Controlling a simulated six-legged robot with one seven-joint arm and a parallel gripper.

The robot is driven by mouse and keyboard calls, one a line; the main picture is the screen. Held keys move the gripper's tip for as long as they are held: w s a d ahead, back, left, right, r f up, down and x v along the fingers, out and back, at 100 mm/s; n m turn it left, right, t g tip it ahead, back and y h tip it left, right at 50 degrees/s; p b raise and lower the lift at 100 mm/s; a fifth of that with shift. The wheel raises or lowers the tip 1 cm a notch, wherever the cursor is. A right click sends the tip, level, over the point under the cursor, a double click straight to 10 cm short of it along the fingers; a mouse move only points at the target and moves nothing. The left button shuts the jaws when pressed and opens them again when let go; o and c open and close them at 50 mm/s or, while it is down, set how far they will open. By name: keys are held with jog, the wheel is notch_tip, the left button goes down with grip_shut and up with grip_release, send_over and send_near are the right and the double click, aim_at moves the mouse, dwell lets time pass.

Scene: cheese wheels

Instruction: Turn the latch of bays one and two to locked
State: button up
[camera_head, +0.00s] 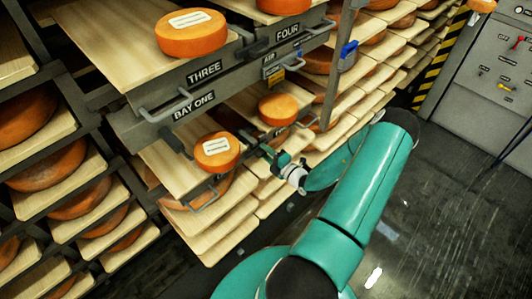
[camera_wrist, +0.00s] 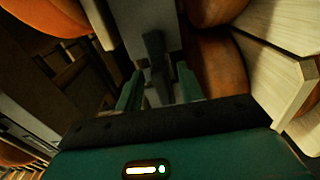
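The bay one label (camera_head: 194,105) is on a grey shelf rail. A dark latch (camera_head: 174,141) hangs tilted below it. Another label (camera_head: 281,131), too small to read surely, is to the right, beside my gripper (camera_head: 268,154). In the wrist view a dark latch handle (camera_wrist: 154,50) lies between the two green fingers of my gripper (camera_wrist: 158,88). The fingers are apart, with a visible gap to the handle on each side. I cannot tell from the wrist view which bay this handle belongs to. The arm partly covers the shelves to the right.
Orange cheese wheels (camera_head: 217,151) sit on wooden boards around the rails. Bays three (camera_head: 204,72) and four (camera_head: 288,32) are above.

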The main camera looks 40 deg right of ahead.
jog(key=s, duration=1.3)
jog(key=shift+s+d, duration=0.2)
jog(key=shift+s, duration=0.1)
